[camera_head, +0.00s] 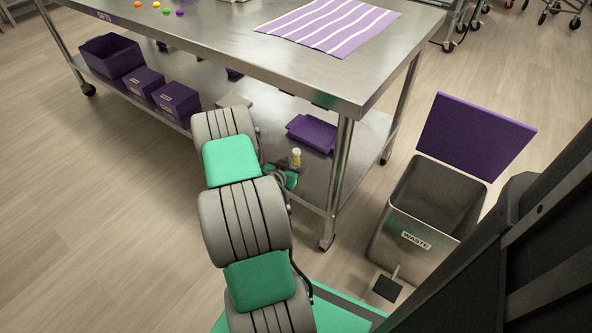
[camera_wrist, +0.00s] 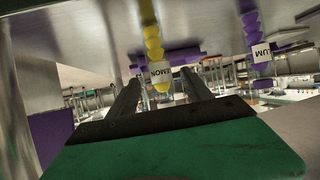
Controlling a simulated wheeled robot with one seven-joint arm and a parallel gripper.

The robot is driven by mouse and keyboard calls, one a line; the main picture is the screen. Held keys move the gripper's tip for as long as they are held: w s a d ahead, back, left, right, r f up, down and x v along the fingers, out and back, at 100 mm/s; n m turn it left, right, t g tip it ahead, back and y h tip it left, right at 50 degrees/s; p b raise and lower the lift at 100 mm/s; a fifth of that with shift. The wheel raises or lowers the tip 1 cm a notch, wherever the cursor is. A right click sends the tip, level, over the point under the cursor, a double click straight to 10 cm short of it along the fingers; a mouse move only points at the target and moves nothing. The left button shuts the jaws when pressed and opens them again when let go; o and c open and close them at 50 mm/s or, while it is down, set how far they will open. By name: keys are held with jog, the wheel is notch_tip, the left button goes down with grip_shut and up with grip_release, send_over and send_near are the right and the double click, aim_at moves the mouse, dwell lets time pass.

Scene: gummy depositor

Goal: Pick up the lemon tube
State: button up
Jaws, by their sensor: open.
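In the wrist view, the lemon tube (camera_wrist: 154,50) is a clear tube of stacked yellow pieces with a white label whose visible letters end in "EMON". It runs down from the top edge, and its lower end shows between the two dark fingers of my gripper (camera_wrist: 160,80). The fingers are apart, one on each side of it, and I see no contact. In the head view, my gripper (camera_head: 285,176) is at the table's right end, below the tabletop. A small yellow and white piece (camera_head: 296,157), probably the lemon tube, shows beside it; my arm hides part of that area.
The steel table (camera_head: 230,45) has a lower shelf with a purple tray (camera_head: 312,133) and purple boxes (camera_head: 145,85). A table leg (camera_head: 340,180) and the waste bin (camera_head: 425,215) stand right of my arm.

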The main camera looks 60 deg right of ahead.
aim_at(294, 163)
jog(key=x, duration=0.3)
jog(key=shift+d+f+b, duration=0.1)
jog(key=shift+d+b, duration=0.15)
jog(key=shift+b, duration=0.15)
grip_shut()
